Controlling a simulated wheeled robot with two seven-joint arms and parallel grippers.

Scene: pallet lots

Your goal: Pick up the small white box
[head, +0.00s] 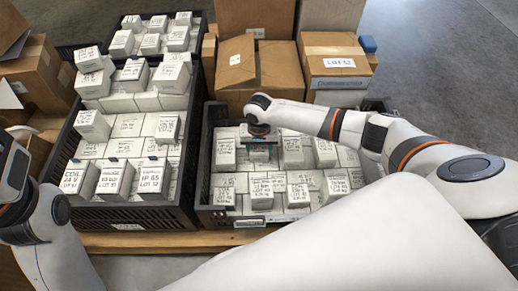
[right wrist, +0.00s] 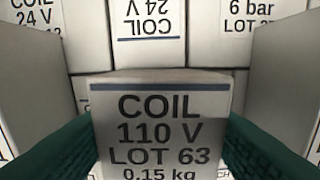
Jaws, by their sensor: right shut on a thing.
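The small white box (right wrist: 160,120) in my right gripper reads COIL 110 V LOT 63, 0.15 kg, with a blue line above the text. It fills the lower middle of the right wrist view. My right gripper (head: 260,142) is over the right-hand black crate (head: 204,185) in the head view. Its green fingers (right wrist: 160,145) are shut on the box, one on each side. The head view does not clearly show whether the box is clear of its neighbours. My left arm enters at the left edge; its fingers are out of the picture.
Similar white boxes (head: 224,152) crowd around the gripper in the crate. Another black crate (head: 140,215) of white boxes stands left. Cardboard boxes (head: 282,67) stand behind. A wooden pallet (head: 160,241) lies beneath. Bare floor (head: 440,60) shows at the upper right.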

